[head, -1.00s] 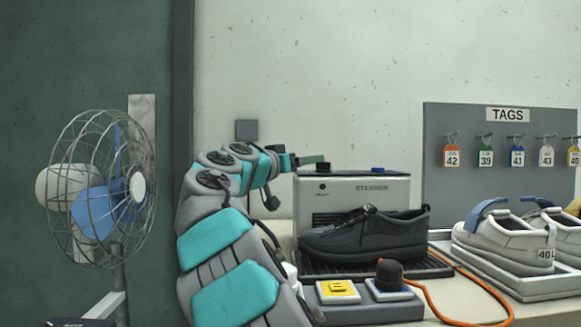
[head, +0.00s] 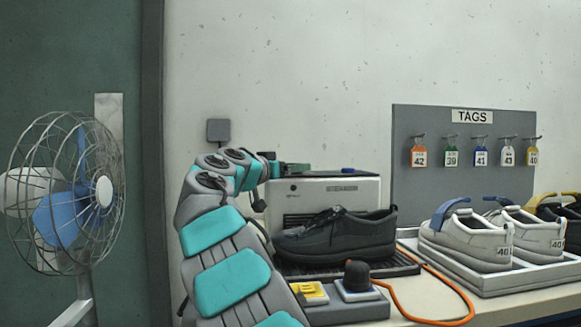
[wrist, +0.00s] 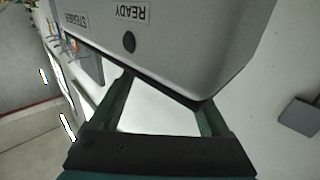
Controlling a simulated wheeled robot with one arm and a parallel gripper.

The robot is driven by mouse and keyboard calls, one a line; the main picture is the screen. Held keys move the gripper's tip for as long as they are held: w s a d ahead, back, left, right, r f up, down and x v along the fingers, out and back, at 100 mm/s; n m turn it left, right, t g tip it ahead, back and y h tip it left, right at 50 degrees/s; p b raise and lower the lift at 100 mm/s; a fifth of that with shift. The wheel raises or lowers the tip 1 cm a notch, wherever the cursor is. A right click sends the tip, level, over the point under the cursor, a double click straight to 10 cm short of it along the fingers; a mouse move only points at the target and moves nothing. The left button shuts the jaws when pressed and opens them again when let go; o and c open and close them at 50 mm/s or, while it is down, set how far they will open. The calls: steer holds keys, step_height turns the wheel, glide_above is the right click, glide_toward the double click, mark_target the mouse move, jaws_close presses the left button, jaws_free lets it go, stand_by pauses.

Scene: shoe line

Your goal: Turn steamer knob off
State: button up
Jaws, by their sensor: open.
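The steamer is a pale grey box (head: 358,198) with a dark vent, standing on the bench behind a dark shoe. A flat blue piece (head: 347,170) sits on its top. I cannot tell whether that is the knob. My gripper (head: 297,168) is at the top left edge of the steamer, its green fingers close to the top. In the wrist view my gripper (wrist: 165,110) is open and empty, its fingers spread by the box's edge. The steamer's labelled face (wrist: 185,45) shows there upside down, with a dark round spot (wrist: 129,42) by READY.
A dark shoe (head: 340,236) sits on a black tray before the steamer. A yellow button (head: 310,291) and black-capped button (head: 358,276) are in front, with an orange cord (head: 440,320). White shoes (head: 470,238) stand right. A caged fan (head: 68,195) is left.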

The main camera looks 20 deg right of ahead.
steer(key=shift+c, duration=0.3)
jaws_close()
steer(key=f+n+t+y+b, duration=0.1)
steer(key=b, duration=0.2)
steer(key=shift+s+d+t, duration=0.1)
steer(key=shift+t, duration=0.2)
steer(key=shift+r+n+t+y+b, duration=0.35)
steer(key=shift+n+t+y+b, duration=0.5)
steer(key=shift+n+t, duration=0.2)
steer(key=shift+o, duration=0.3)
jaws_free()
steer(key=shift+r, duration=0.1)
steer(key=shift+s, duration=0.15)
